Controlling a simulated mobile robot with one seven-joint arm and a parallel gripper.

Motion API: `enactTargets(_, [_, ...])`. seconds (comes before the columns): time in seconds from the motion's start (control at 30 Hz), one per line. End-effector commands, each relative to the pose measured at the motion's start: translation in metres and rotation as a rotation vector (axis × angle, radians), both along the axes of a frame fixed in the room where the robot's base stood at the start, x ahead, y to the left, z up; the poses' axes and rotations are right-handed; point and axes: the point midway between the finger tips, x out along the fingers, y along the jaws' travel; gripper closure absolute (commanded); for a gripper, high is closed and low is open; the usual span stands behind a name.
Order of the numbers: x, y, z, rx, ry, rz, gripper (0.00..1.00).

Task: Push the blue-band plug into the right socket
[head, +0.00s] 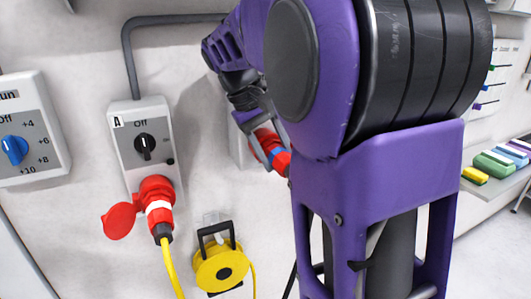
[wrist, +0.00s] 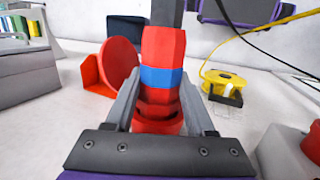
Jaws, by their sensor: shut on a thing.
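The blue-band plug (wrist: 162,46) is red with a blue ring and sits between the two grey fingers of my gripper (wrist: 160,97), which is shut on it. In the wrist view a red round lid (wrist: 119,62) stands open beside the plug. Red rings show between the fingers below the blue band. I cannot tell how deep the plug sits in the socket.
The left socket box (head: 126,150), marked A, holds a white-band red plug (head: 158,205) with a yellow cable; its red lid (head: 119,221) hangs open. A yellow cable reel (head: 221,266) is on the wall between the boxes. A dial box (head: 40,118) is far left. A shelf with coloured blocks (head: 494,163) is right.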

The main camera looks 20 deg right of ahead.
Motion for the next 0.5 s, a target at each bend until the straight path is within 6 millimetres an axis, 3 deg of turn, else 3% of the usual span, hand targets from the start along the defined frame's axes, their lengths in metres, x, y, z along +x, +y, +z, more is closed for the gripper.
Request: enactTargets(0.5, [0.0088, 0.0003, 0.0002, -0.001, -0.003, 0.001, 1.00])
